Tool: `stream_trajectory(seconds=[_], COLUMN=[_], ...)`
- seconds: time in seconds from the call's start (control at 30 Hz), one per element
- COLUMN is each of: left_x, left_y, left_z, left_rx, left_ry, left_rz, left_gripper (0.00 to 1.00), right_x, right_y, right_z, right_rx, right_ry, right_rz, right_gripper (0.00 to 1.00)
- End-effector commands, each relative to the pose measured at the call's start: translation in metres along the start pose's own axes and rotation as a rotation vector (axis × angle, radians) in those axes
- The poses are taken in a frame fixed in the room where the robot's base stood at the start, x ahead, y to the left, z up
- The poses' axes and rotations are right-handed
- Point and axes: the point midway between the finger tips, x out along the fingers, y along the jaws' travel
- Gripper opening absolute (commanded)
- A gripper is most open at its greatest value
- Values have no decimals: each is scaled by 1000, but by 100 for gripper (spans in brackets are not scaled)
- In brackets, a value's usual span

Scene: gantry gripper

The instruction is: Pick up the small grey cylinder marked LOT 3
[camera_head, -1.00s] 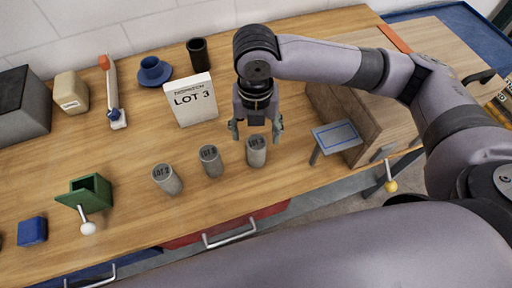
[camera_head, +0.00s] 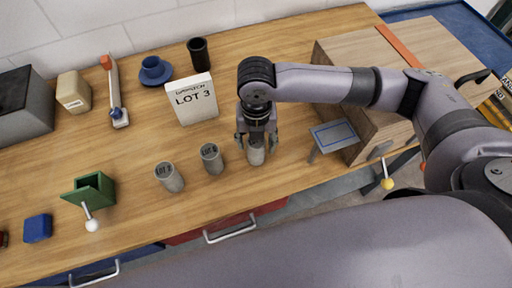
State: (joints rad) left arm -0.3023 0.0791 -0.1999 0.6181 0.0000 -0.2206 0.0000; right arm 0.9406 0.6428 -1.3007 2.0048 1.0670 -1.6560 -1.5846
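Three small grey cylinders stand upright in a row near the table's front edge. The right cylinder (camera_head: 256,157) is under my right gripper (camera_head: 257,149), which hides its marked top. The middle cylinder (camera_head: 212,161) and the left cylinder (camera_head: 171,180) have dark lettering that starts with LOT; their numbers are too small to read surely. My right gripper points down and is open, one finger on each side of the right cylinder, with small gaps showing. A white sign (camera_head: 193,100) behind the row reads LOT 3. My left gripper is not in view.
A small grey stand with a blue outline (camera_head: 334,136) and a wooden box (camera_head: 365,118) are right of the gripper. A green box (camera_head: 92,191) with a white-knobbed lever stands left. A blue cup (camera_head: 154,71) and a black cup (camera_head: 199,54) stand behind.

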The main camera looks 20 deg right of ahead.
Motion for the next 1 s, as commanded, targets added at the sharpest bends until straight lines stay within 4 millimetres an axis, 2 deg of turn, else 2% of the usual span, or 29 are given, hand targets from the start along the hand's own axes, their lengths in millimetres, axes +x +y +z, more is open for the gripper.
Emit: stream_trajectory(seconds=[0.07, 0.77, 1.0], left_x=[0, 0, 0], left_y=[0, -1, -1], left_z=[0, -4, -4], left_rx=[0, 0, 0], left_ry=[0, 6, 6], left_rz=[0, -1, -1], left_gripper=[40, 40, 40], right_x=[0, 0, -1], right_y=[0, 0, 0], right_z=[0, 0, 0], right_rx=[0, 0, 0], right_ry=[0, 0, -1], right_rz=[0, 0, 1], right_gripper=[47, 0, 0])
